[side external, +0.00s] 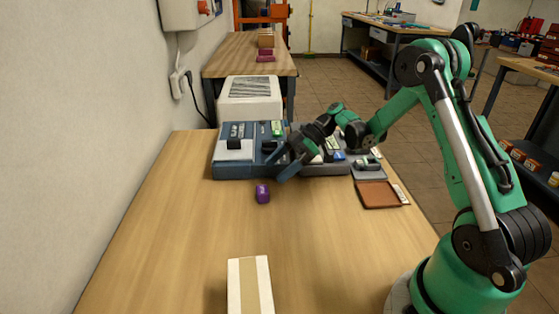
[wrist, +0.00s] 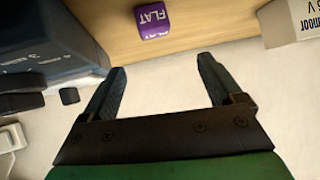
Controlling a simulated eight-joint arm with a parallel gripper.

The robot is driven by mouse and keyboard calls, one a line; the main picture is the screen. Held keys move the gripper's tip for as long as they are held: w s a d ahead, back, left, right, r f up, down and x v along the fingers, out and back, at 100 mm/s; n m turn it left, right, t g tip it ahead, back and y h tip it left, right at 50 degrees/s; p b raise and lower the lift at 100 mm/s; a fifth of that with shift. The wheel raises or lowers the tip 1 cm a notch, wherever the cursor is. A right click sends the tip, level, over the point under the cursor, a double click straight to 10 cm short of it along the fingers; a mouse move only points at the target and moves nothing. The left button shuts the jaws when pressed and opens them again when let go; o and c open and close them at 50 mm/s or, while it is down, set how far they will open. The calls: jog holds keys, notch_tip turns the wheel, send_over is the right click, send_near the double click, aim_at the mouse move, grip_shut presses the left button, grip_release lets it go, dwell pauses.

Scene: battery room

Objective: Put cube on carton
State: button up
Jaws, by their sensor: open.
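The cube (side external: 262,194) is small and purple and rests on the bare table in front of the charger bank. The carton (side external: 250,286) is a white box with a tan strip on top, at the table's near end. My gripper (side external: 280,166) is open and empty, behind the cube by the charger's front edge. Its fingers spread apart in the wrist view (wrist: 162,66).
A grey-blue charger bank (side external: 245,170) with several batteries stands behind the cube. A brown tray (side external: 377,195) lies to the right. A white ribbed case (side external: 250,112) is behind the charger. The wall bounds the left. The table between cube and carton is clear.

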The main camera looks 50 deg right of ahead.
aim_at(263, 189)
jog(key=shift+s+d+f+n+y, duration=0.1)
jog(key=shift+d+f+n+y, duration=0.2)
jog(key=shift+f+n+y, duration=0.15)
jog(key=shift+s+d+f+n+y, duration=0.1)
jog(key=shift+d+f+n+y, duration=0.2)
jog(key=shift+f, duration=0.25)
jog(key=shift+x, duration=2.75)
jog(key=shift+c, duration=0.2)
grip_shut()
